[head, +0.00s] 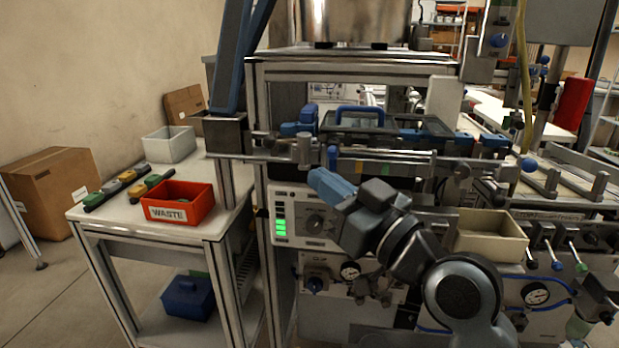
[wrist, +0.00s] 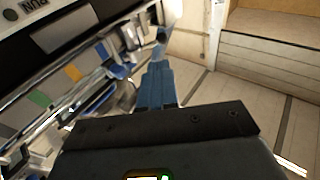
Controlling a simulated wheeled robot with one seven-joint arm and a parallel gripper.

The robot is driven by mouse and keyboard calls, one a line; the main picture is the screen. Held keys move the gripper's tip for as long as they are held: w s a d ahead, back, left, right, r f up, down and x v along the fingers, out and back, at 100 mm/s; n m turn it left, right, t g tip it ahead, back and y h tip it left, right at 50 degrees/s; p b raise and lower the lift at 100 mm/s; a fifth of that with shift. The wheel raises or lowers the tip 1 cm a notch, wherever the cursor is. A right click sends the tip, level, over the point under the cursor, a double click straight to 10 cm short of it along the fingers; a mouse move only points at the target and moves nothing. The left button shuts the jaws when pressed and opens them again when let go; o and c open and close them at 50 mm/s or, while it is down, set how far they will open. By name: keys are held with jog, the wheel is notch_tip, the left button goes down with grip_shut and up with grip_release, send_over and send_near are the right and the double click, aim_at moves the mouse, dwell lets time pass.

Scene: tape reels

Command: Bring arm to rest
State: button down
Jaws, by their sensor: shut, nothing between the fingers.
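My arm (head: 403,243) is folded in front of the machine in the head view, its dark links bent at the lower right. My gripper (head: 318,177) has blue fingers, points up and to the left, and is shut and empty in front of the machine's control panel. In the wrist view my gripper (wrist: 160,40) reaches forward with its blue fingers together and nothing held between them.
The machine's control panel (head: 291,227) with green lights is close behind my gripper. A cream bin (head: 490,243) is right of my arm. A side table (head: 130,215) at left carries a red waste bin (head: 182,214) and a grey bin (head: 168,157). Floor is free at lower left.

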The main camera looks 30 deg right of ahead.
jog(key=shift+b+v, duration=0.5)
jog(key=shift+v, duration=1.75)
jog(key=s+f+m+g+h, duration=0.3)
jog(key=s+f+m+h, duration=0.15)
jog(key=s+f, duration=1.1)
jog(key=s+f+n+g, duration=0.1)
jog(key=s+f, duration=0.1)
jog(key=s, duration=0.7)
jog(key=s+a+f, duration=0.1)
jog(key=s+f, duration=0.1)
jog(key=s, duration=0.7)
jog(key=shift+s+a+n+g, duration=0.15)
jog(key=shift+a+n+g, duration=0.1)
jog(key=shift+n+g, duration=0.15)
